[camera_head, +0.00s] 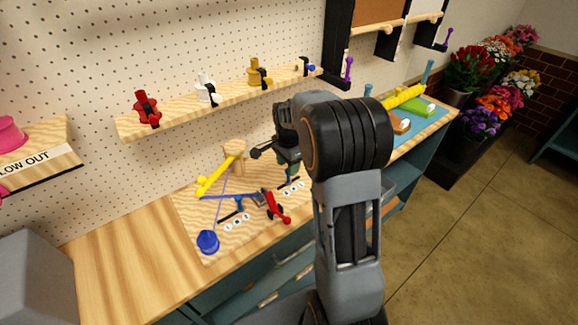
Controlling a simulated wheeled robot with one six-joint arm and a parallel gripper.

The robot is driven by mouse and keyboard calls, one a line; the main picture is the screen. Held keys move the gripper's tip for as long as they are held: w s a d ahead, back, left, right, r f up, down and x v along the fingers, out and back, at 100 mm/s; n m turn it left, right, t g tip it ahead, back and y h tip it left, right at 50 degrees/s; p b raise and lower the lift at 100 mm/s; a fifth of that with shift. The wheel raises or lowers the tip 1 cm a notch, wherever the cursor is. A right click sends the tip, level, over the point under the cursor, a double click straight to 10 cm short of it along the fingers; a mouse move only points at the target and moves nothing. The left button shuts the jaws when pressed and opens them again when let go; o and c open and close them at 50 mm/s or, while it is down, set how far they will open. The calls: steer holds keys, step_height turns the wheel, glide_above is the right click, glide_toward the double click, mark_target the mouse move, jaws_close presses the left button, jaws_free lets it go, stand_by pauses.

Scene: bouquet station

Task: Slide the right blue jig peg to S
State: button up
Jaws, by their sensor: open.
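The jig board (205,222) lies on the bench, a pale wood panel. A blue T-shaped peg piece (238,203) stands at its left slot, beside a row of white letter tiles (237,221). A second row of white tiles (291,190) lies by the right slot, too small to read. My gripper (277,157) is open above the right part of the board, near that slot. The right blue jig peg cannot be made out clearly; my gripper and arm cover that area. I cannot tell whether the gripper touches it.
A red clamp (276,207), a yellow bar (218,176), a wooden post (235,153) and a blue spool (208,241) crowd the board. A shelf with coloured clamps (190,111) is on the pegboard behind. Bare bench (120,255) is free at left.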

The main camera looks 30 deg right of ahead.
steer(key=shift+f, duration=0.7)
jaws_close()
